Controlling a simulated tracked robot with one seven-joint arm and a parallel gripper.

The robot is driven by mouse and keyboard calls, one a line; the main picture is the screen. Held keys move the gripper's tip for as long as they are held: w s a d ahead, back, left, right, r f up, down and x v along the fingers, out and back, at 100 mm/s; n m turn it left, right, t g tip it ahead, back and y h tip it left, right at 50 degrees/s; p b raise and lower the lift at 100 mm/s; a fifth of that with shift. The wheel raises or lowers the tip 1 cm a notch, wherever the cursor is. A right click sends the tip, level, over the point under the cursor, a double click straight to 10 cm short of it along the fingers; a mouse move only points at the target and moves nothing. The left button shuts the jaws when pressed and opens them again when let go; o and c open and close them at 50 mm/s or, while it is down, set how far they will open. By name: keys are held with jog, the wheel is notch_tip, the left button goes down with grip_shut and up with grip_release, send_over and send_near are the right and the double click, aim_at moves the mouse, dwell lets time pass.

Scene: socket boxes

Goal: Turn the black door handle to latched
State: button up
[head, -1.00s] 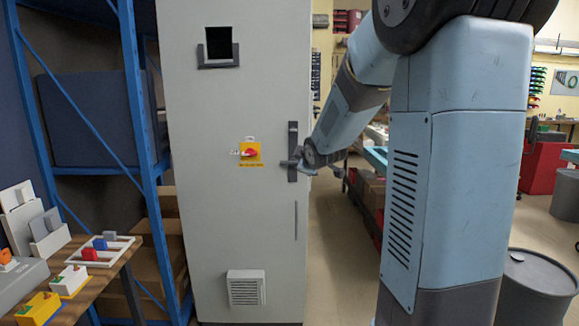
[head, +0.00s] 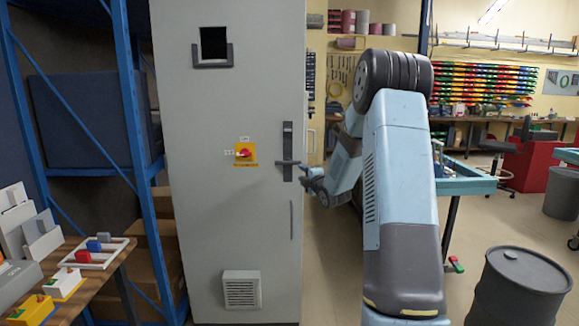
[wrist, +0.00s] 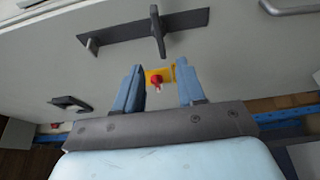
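The black door handle (head: 287,163) is on the right side of the tall grey cabinet door (head: 205,200). Its lever lies level across an upright dark backplate (head: 288,138). In the wrist view the lever (wrist: 157,32) stands crosswise to the backplate (wrist: 115,36), just beyond the fingertips. My gripper (head: 308,173) is just right of the lever in the head view. In the wrist view my gripper (wrist: 159,65) has its two blue fingers apart with nothing held between them. The fingers look clear of the lever.
A red switch on a yellow plate (head: 245,153) is on the door left of the handle. A blue rack (head: 133,110) and a bench with small boxes (head: 65,283) stand at left. A dark drum (head: 520,290) stands at lower right. Floor right of the cabinet is open.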

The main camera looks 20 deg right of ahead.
jog(key=w, duration=1.3)
jog(key=shift+a, duration=0.4)
grip_shut()
